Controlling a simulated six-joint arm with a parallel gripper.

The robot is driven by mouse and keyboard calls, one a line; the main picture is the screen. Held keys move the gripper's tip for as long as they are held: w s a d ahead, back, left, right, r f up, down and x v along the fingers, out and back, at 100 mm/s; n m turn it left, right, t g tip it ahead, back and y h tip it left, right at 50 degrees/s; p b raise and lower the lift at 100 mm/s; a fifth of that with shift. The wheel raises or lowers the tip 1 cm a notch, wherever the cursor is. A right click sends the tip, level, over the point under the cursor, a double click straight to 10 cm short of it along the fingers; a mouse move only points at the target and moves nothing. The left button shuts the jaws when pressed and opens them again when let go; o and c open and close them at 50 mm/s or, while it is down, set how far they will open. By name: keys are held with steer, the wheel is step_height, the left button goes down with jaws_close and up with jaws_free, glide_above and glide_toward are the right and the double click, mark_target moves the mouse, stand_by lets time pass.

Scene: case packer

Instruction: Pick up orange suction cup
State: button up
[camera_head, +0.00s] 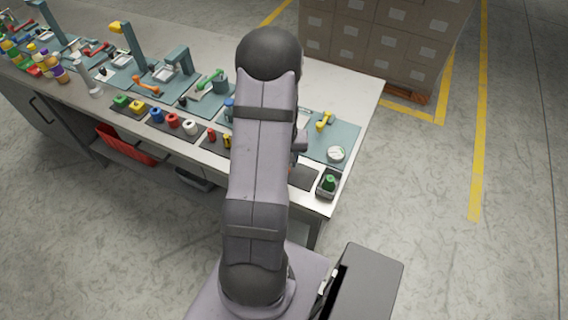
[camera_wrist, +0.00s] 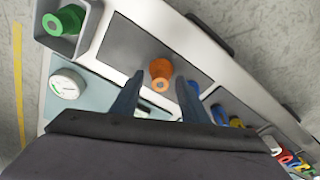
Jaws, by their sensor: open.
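The orange suction cup (camera_wrist: 160,69) stands on a dark grey mat (camera_wrist: 132,45) in the wrist view. My gripper (camera_wrist: 158,80) is open, with one finger on each side of the cup in the picture. A gap shows between each finger and the cup, and I cannot tell how far above it the fingertips are. In the head view my arm hides the gripper and nearly all of the cup.
A green suction cup (camera_wrist: 66,20) sits in a grey bin (camera_wrist: 84,40), also seen in the head view (camera_head: 328,183). A round gauge (camera_wrist: 67,84) lies on a teal panel (camera_head: 345,130). Blue and other coloured cups (camera_wrist: 220,114) stand to the right in the wrist view.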

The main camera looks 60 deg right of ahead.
steer(key=shift+f, duration=0.4)
jaws_close()
steer(key=shift+d+r, duration=0.1)
steer(key=shift+r, duration=0.1)
step_height(320, 180, up, 10)
steer(key=b, duration=0.2)
steer(key=shift+f+b, duration=0.25)
steer(key=shift+b, duration=0.15)
steer(key=shift+r, duration=0.1)
